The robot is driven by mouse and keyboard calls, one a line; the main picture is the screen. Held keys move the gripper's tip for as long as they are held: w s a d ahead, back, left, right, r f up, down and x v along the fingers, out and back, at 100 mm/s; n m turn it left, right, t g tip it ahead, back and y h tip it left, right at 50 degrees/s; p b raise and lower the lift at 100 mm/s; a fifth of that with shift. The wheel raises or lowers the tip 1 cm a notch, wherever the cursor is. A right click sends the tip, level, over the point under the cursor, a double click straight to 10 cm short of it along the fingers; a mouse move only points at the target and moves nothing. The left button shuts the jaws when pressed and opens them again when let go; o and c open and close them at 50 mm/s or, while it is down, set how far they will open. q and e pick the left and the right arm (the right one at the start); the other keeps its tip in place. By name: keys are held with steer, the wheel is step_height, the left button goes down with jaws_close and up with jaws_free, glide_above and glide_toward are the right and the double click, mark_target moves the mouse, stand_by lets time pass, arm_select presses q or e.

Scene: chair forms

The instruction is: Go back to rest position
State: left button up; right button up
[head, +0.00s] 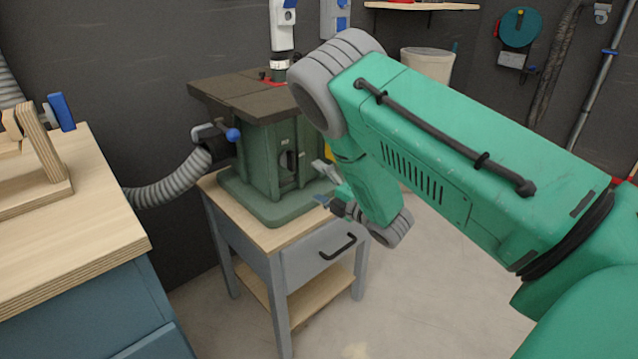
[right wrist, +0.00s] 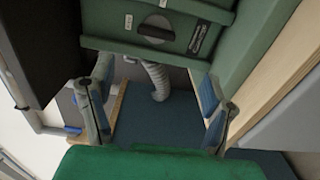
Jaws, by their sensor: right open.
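My right gripper (head: 326,183) is at the end of the bent green arm that comes in from the right. It is in front of the green machine (head: 262,165), close to its right side, and holds nothing that I can see. In the right wrist view my right gripper (right wrist: 156,100) shows its two fingers wide apart, with blue pads and an empty gap between them. The green machine body (right wrist: 165,32) is beyond the fingers there. My left gripper is not in view.
The machine stands on a grey stand (head: 310,255) with a drawer and black handle. A grey hose (head: 165,192) runs to it from the left. A wooden-topped bench (head: 75,245) with a wooden piece (head: 42,145) is at left. Bare floor (head: 430,310) is visible below my arm.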

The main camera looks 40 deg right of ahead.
steer(key=s+a+f+m+g+h+p, duration=0.1)
steer(key=s+a+f+m+g, duration=0.2)
steer(key=s+f+m+g, duration=0.4)
steer(key=s+a+f+m+g+h+p, duration=0.2)
steer(key=s+a+f+m, duration=0.25)
steer(key=s+f, duration=0.45)
steer(key=s+a+m+g, duration=0.3)
steer(key=s+g, duration=0.1)
steer(key=s, duration=0.6)
steer(key=s+a+f+m+g+y+p, duration=0.1)
steer(key=s+a+m+g, duration=0.3)
steer(key=s, duration=0.7)
steer(key=shift+s+a+f, duration=0.15)
steer(key=shift+s+a, duration=0.1)
